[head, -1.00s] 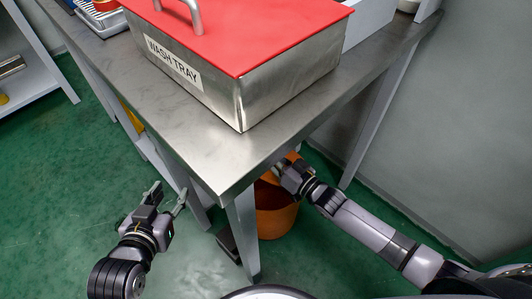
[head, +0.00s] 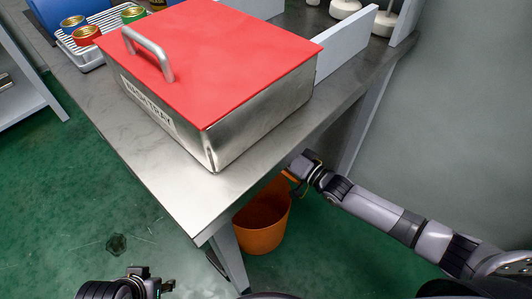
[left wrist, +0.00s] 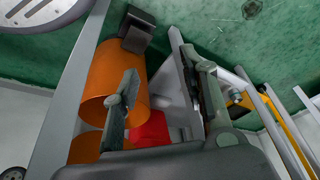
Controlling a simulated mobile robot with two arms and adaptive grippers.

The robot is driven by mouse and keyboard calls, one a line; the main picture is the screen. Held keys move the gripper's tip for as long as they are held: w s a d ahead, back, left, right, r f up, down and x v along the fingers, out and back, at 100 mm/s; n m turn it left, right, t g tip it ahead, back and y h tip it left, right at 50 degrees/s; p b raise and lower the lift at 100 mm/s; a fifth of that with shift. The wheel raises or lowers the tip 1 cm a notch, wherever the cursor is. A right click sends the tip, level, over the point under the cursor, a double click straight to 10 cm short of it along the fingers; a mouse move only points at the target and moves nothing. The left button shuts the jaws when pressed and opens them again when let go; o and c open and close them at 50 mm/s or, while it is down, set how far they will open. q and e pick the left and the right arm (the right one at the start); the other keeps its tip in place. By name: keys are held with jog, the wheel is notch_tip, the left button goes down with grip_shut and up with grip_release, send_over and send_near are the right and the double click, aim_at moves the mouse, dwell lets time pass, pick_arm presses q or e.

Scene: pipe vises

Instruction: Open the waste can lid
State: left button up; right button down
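The orange waste can (head: 262,236) stands on the floor under the table corner. Its mouth shows open in the head view, and an orange lid piece (head: 287,177) is raised at its back right, partly hidden by the table. My right gripper (head: 291,177) is at this lid piece; its fingertips are hidden, so I cannot tell whether it grips it. My left gripper (head: 168,286) is at the bottom edge of the head view, apart from the can. In the left wrist view its fingers (left wrist: 165,98) are spread and empty, with the can (left wrist: 112,75) beyond them.
The steel table (head: 185,205) overhangs the can, with its leg (head: 230,258) close beside it. A red-topped wash tray (head: 215,60) sits above. A rack with several cans (head: 88,36) is at the back left.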

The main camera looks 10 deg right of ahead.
pick_arm(q)
jog(key=w+d+r+t+h+b, duration=0.1)
jog(key=w+d+r+t+b, duration=0.1)
jog(key=w+t, duration=0.3)
jog(key=shift+w+d+r, duration=0.4)
jog(key=shift+w+d, duration=0.05)
jog(key=shift+w, duration=1.55)
pick_arm(e)
jog(key=w+d+m, duration=0.1)
jog(key=w+d, duration=0.2)
jog(key=d, duration=0.1)
jog(key=shift+w+d+r+m, duration=0.25)
jog(key=shift+d+r+m, duration=0.05)
jog(key=shift+d+r, duration=0.15)
jog(key=c, duration=1.7)
grip_release()
jog(key=shift+r, duration=0.1)
jog(key=shift+a, duration=0.1)
